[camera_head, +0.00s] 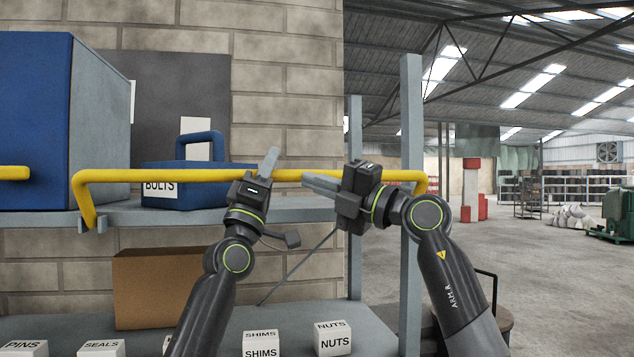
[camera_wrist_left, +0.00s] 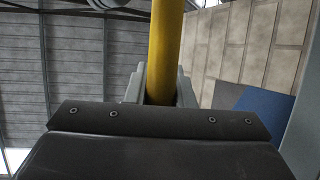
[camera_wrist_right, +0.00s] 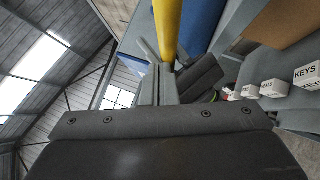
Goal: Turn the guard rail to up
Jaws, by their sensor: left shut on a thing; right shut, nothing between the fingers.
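The yellow guard rail (camera_head: 140,176) runs along the front of the grey shelf (camera_head: 130,215). Its left end bends down to a bracket at the shelf edge, and its long bar shows higher in the picture than that bracket. My left gripper (camera_head: 268,164) is shut on the bar near its middle. In the left wrist view the rail (camera_wrist_left: 166,45) runs between the fingers. My right gripper (camera_head: 322,184) is shut and empty, its fingers pointing left close to the bar. The right wrist view shows the rail (camera_wrist_right: 168,25) beyond those fingers; whether they touch is unclear.
A blue BOLTS box (camera_head: 190,183) and a large blue cabinet (camera_head: 35,120) stand on the shelf behind the rail. A cardboard box (camera_head: 150,285) and labelled blocks such as NUTS (camera_head: 332,339) sit on the lower shelf. A grey post (camera_head: 411,150) stands right; open floor lies beyond.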

